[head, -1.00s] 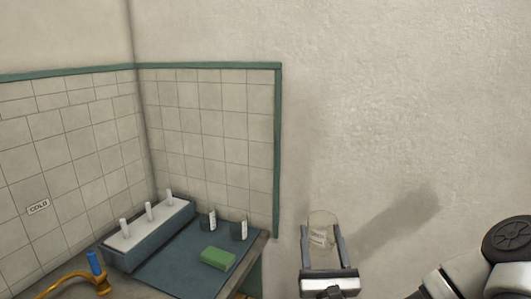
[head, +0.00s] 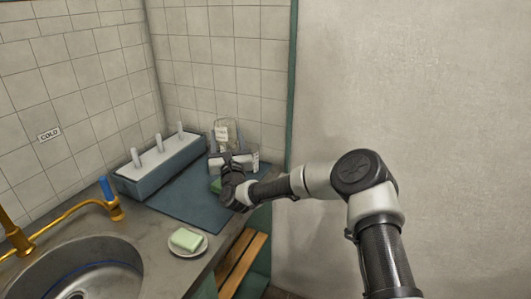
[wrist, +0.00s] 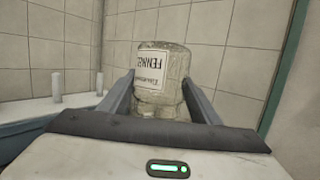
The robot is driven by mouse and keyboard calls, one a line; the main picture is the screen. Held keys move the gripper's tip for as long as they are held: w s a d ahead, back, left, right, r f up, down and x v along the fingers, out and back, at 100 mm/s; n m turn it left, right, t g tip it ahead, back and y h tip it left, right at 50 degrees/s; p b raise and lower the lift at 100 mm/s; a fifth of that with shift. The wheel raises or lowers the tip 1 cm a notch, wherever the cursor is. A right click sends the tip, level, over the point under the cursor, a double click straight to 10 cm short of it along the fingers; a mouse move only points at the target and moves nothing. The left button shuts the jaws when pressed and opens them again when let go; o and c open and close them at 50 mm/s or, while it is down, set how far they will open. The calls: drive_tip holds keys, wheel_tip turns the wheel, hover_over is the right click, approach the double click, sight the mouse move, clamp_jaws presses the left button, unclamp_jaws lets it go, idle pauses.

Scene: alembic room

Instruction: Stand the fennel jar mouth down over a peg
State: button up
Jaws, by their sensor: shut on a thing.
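The clear glass fennel jar (head: 222,127) is in my gripper (head: 232,150), held above the back right of the counter. In the wrist view the jar (wrist: 162,75) sits between the two fingers (wrist: 160,98), its broad end up. Its white label seems to read upside down; the mouth is hidden low behind the gripper. Three white pegs (head: 159,142) stand upright in a row on the white-topped, blue-grey rack (head: 160,168), left of the jar. Two pegs (wrist: 57,85) show at the left of the wrist view. The jar is apart from them.
A blue mat (head: 188,203) lies before the rack. A green block (head: 216,186) and dark labelled holders are partly hidden by my arm. Tiled walls close off the back and left. A gold tap (head: 70,211), sink (head: 100,276) and soap dish (head: 187,250) are in front.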

drive_tip(key=a+r+n+g+y+b, duration=0.1)
drive_tip(key=a+r+n+y+b, duration=0.15)
drive_tip(key=a, duration=1.55)
wheel_tip(320, 180, up, 4)
drive_tip(key=n+g+y+b, duration=0.1)
drive_tip(key=g+y+b, duration=0.1)
drive_tip(key=g+y, duration=0.1)
hover_over(135, 157)
drive_tip(key=w, duration=0.1)
drive_tip(key=shift+w+a+r, duration=0.2)
drive_tip(key=shift+a, duration=0.2)
drive_tip(key=shift+f+b, duration=0.6)
drive_tip(key=shift+f, duration=1.8)
wheel_tip(135, 157, down, 5)
drive_tip(key=b, duration=0.6)
drive_tip(key=shift+b, duration=0.3)
drive_tip(key=shift+f+b, duration=0.6)
drive_tip(key=shift+f, duration=0.45)
drive_tip(key=o, duration=1.3)
